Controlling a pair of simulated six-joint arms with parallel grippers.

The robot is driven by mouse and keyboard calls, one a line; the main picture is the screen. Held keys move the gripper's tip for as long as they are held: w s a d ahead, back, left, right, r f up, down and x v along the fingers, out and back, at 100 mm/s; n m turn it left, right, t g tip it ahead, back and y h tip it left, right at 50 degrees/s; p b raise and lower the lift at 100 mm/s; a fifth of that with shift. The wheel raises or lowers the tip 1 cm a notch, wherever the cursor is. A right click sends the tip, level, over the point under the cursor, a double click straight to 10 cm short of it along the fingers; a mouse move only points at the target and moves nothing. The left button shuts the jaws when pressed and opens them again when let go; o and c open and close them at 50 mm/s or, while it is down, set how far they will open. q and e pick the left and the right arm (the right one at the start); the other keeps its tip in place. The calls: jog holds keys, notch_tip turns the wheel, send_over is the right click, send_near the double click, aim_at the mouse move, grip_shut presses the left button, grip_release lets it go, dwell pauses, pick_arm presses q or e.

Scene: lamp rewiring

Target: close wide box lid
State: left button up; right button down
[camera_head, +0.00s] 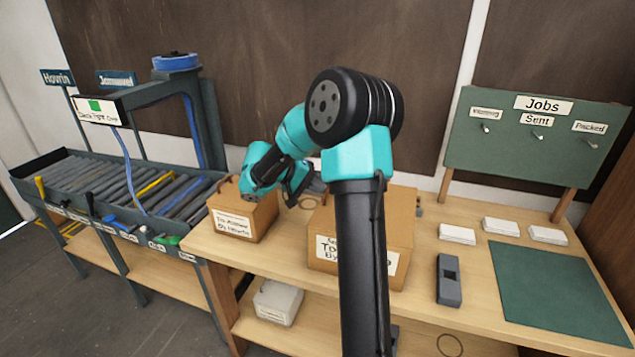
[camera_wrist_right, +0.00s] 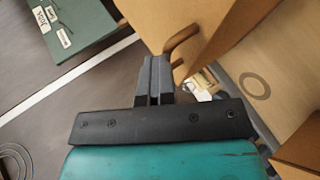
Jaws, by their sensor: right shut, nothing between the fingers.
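The wide box (camera_head: 400,235) is brown with a white label and stands on the bench behind my right arm. My arm covers much of its front and top, so I cannot tell its lid's state in the head view. My right gripper (camera_head: 294,198) is at the gap between the wide box and a smaller box, partly hidden by its own links. In the right wrist view the gripper (camera_wrist_right: 155,78) is shut and empty. Its fingertips are close beside a brown bent handle (camera_wrist_right: 183,38) on a brown panel (camera_wrist_right: 210,30); contact is unclear. My left gripper is out of view.
A smaller labelled box (camera_head: 240,218) stands to the left. Right of the wide box are a grey block (camera_head: 448,280), several white blocks (camera_head: 457,234), and a green mat (camera_head: 555,290). The Jobs board (camera_head: 540,135) stands behind. A roller rack (camera_head: 120,190) is at the left.

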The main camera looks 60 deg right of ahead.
jog(key=shift+a+f, duration=0.1)
jog(key=shift+f, duration=0.4)
jog(key=d+v, duration=0.1)
jog(key=v, duration=1.1)
jog(key=shift+w+r, duration=0.25)
jog(key=shift+w, duration=0.3)
jog(key=shift+a, duration=0.1)
